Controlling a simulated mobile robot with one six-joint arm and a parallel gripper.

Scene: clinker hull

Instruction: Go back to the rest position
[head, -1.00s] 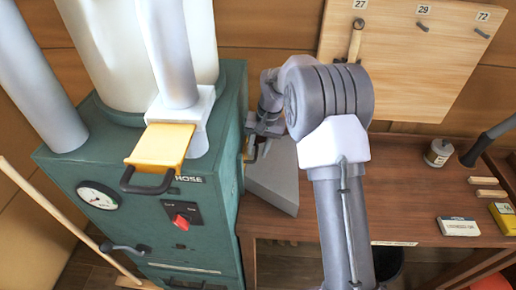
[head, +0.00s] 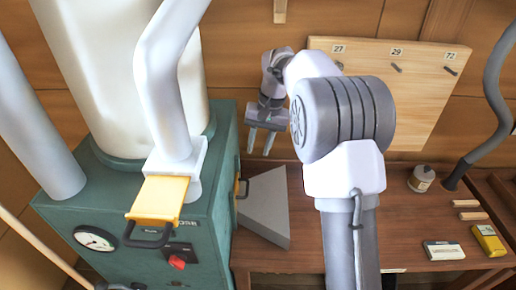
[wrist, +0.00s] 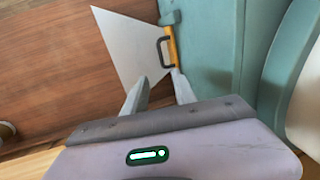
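My gripper (head: 261,150) hangs in the air above the bench, behind and to the right of the green machine (head: 130,230). Its two fingers point down, stand apart and hold nothing. In the wrist view the open fingers (wrist: 160,85) show over a grey wedge-shaped hood (wrist: 130,48) and a yellow slide gate (wrist: 171,45) with a dark handle. In the head view the hood (head: 265,208) lies on the bench against the machine's side, below my gripper and apart from it. My forearm hides part of the peg board.
A white pipe (head: 165,95) rises from the machine by a yellow gate (head: 158,198). The wooden peg board (head: 420,85) is on the wall. On the bench (head: 410,225) are a jar (head: 421,179), a white box (head: 444,250) and a yellow box (head: 488,240). A grey hose (head: 492,80) hangs right.

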